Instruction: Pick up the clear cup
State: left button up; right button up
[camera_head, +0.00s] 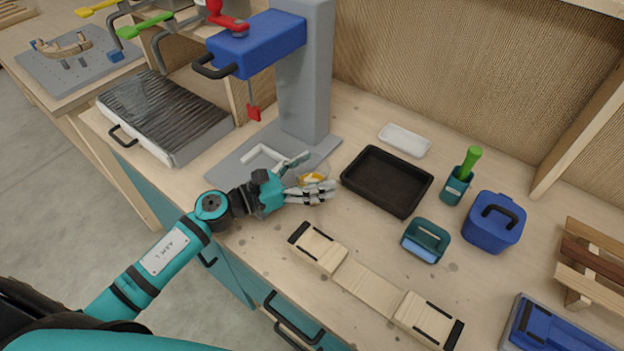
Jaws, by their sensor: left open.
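A small clear cup (313,178) with something yellow-orange in or behind it is on the workbench, just left of the black tray. My left gripper (320,172) reaches in from the left with its fingers spread and open. The cup sits at the fingers, partly hidden by them. I cannot tell whether the fingers touch it. My right gripper is not in view.
A black tray (387,181) lies just right of the cup. A grey press with a blue head (262,42) stands behind my left gripper. A wooden form (365,284) lies in front. A teal holder (425,240) and blue box (494,222) stand to the right.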

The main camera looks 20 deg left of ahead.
pick_arm(q)
jog(key=shift+c, duration=0.4)
jog(key=c, duration=0.8)
